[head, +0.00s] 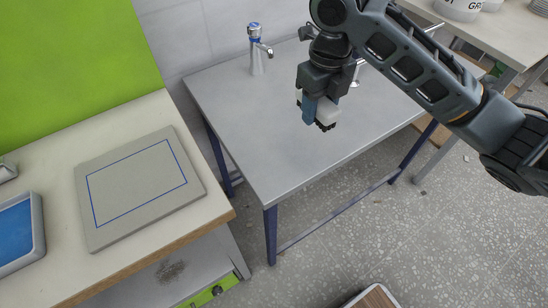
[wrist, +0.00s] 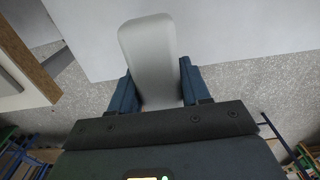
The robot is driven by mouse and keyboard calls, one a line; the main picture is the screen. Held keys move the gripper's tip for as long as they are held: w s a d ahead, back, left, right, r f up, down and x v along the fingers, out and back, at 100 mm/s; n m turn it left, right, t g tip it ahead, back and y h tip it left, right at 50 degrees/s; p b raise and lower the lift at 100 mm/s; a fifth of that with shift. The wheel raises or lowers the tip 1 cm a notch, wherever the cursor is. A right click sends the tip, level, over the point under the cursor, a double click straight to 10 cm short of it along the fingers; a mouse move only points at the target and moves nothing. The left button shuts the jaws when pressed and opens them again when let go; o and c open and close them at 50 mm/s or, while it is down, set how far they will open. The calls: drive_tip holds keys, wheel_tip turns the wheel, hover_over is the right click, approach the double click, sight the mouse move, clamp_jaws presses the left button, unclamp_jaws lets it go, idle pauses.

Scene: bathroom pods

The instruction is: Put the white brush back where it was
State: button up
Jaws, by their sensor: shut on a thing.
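My gripper (head: 311,108) is shut on the white brush (head: 328,113) and holds it above the grey metal table. Dark bristles show at the brush's lower end. In the wrist view, the pale, rounded body of the brush (wrist: 148,55) stands between the two blue fingers of my gripper (wrist: 154,82). One finger covers part of the brush in the head view. A grey board (head: 140,185) with a blue square outline lies bare on the cream counter at the left. Which place the brush came from cannot be told.
A blue tray (head: 15,235) sits on the cream counter (head: 40,165) at far left. A floor gap separates counter and table. White bowls (head: 458,8) stand at top right.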

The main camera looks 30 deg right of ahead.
drive_tip(key=p, duration=0.2)
hover_over(278, 162)
wheel_tip(278, 162, down, 6)
drive_tip(key=shift+a+r, duration=0.1)
drive_tip(key=shift+r, duration=0.05)
drive_tip(key=shift+f, duration=2.05)
drive_tip(key=shift+f, duration=0.2)
drive_tip(key=o, duration=1)
drive_tip(key=shift+r, duration=0.1)
wheel_tip(278, 162, up, 12)
drive_tip(key=shift+r, duration=0.15)
